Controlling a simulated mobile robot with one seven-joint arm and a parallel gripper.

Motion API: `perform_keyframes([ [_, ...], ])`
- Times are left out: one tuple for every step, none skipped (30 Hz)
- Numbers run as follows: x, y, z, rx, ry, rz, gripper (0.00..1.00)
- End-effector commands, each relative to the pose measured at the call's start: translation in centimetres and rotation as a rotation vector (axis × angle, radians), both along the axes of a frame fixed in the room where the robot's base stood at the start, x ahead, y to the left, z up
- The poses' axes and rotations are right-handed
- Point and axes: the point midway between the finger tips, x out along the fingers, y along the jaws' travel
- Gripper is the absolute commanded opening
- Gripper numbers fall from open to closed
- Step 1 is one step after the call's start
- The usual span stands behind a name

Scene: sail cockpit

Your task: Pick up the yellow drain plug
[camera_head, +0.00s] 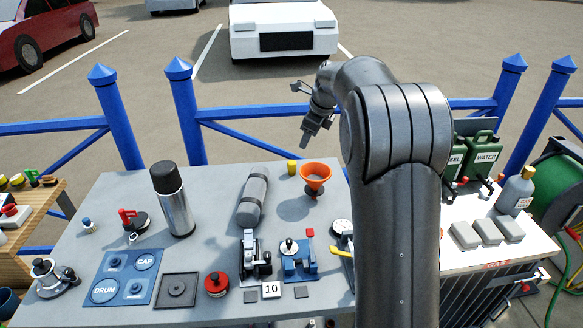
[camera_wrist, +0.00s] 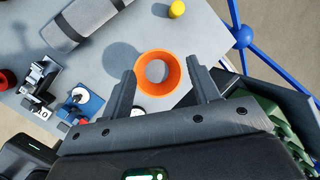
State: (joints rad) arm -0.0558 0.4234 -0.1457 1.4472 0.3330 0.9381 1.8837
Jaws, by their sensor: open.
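The yellow drain plug (camera_head: 292,167) is a small yellow cylinder standing near the back edge of the grey table, just left of an orange funnel (camera_head: 316,178). In the wrist view the plug (camera_wrist: 176,9) is at the top edge, beyond the funnel (camera_wrist: 157,73). My gripper (camera_head: 307,142) is above the back of the table in the head view. In the wrist view my gripper (camera_wrist: 164,85) is open and empty, with the funnel showing between its fingers. The plug is outside the fingers and apart from them.
A grey roll (camera_head: 253,197) lies left of the plug, and a tall flask (camera_head: 173,200) stands farther left. Small mechanisms (camera_head: 297,258) crowd the front of the table. A blue railing (camera_head: 250,113) runs behind it. Bare tabletop lies around the plug.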

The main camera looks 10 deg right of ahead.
Motion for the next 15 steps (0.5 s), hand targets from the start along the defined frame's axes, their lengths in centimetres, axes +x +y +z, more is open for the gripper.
perform_keyframes([
  [1.7,0.1,-1.5,0.026,0.022,-0.064,0.56],
  [2.6,0.2,-2.3,0.044,0.034,-0.107,0.56],
  [3.8,0.3,-3.3,0.069,0.048,-0.164,0.56],
  [4.6,0.4,-4.1,0.087,0.06,-0.206,0.56],
  [5.4,0.5,-4.9,0.102,0.07,-0.245,0.56],
  [6.3,0.6,-5.9,0.123,0.083,-0.297,0.56],
  [7.0,0.7,-6.6,0.137,0.092,-0.332,0.56],
  [7.6,0.8,-7.2,0.15,0.101,-0.364,0.56],
  [8.2,0.9,-8.0,0.165,0.111,-0.403,0.56],
  [8.7,0.9,-8.5,0.175,0.117,-0.428,0.56],
  [9.0,1.0,-9.0,0.185,0.124,-0.45,0.56],
  [9.4,1.1,-9.5,0.195,0.13,-0.476,0.56],
  [9.7,1.1,-9.8,0.202,0.134,-0.492,0.56],
  [9.9,1.2,-10.0,0.206,0.137,-0.503,0.56],
  [10.1,1.2,-10.3,0.212,0.141,-0.516,0.56],
])
